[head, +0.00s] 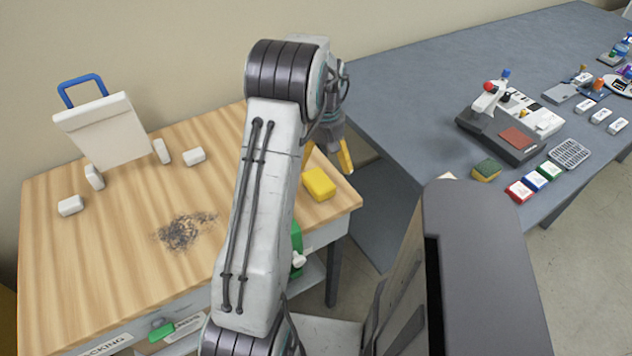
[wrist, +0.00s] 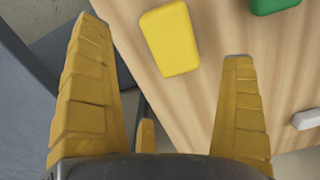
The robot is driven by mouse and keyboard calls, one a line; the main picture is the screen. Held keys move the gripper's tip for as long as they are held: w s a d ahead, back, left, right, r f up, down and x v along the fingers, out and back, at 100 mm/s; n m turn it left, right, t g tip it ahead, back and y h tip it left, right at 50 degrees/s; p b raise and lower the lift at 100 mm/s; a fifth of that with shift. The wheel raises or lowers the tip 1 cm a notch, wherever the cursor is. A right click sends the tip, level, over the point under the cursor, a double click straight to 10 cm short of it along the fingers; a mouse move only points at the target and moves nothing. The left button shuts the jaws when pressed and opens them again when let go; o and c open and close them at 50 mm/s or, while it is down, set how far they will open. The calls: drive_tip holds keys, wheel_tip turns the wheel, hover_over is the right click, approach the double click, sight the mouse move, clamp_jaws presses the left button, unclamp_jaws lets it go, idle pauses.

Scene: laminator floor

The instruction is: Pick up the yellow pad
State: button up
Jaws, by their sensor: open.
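The yellow pad (head: 319,184) lies flat on the wooden table near its right corner, just right of my arm in the head view. In the wrist view the yellow pad (wrist: 169,39) lies on the wood, beyond and between my two finger tips. My gripper (head: 343,160) is open and empty, its yellow fingers hanging above the table's right edge. The fingers are apart from the pad. In the head view my arm hides part of the gripper and table.
A green object (wrist: 274,4) lies near the pad, with a white block (wrist: 306,120) to the right. A white board with a blue handle (head: 103,130) stands at the table's back left. A grey table (head: 420,80) with several items adjoins the right side.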

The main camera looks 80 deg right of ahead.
sight(322, 177)
drive_tip(key=shift+f+n, duration=0.1)
drive_tip(key=shift+n, duration=0.3)
drive_tip(key=shift+f, duration=0.2)
drive_tip(key=shift+w+a+f+p, duration=0.15)
drive_tip(key=shift+f+p, duration=0.1)
drive_tip(key=shift+f, duration=1.45)
drive_tip(key=shift+a+f+p, duration=0.1)
drive_tip(key=shift+f+p, duration=0.1)
drive_tip(key=shift+f, duration=1.5)
drive_tip(key=shift+c, duration=0.4)
drive_tip(key=c, duration=1)
wheel_tip(322, 177, up, 4)
drive_tip(key=shift+r+b, duration=0.15)
drive_tip(key=shift+b, duration=0.2)
drive_tip(key=s+a+r, duration=0.1)
drive_tip(key=s+r, duration=0.1)
drive_tip(key=s, duration=0.1)
drive_tip(key=s+a+r, duration=0.2)
drive_tip(key=s, duration=0.2)
drive_tip(key=s+a+r+b, duration=0.1)
drive_tip(key=s+r, duration=0.1)
drive_tip(key=s, duration=0.1)
drive_tip(key=shift+s+a+r, duration=0.35)
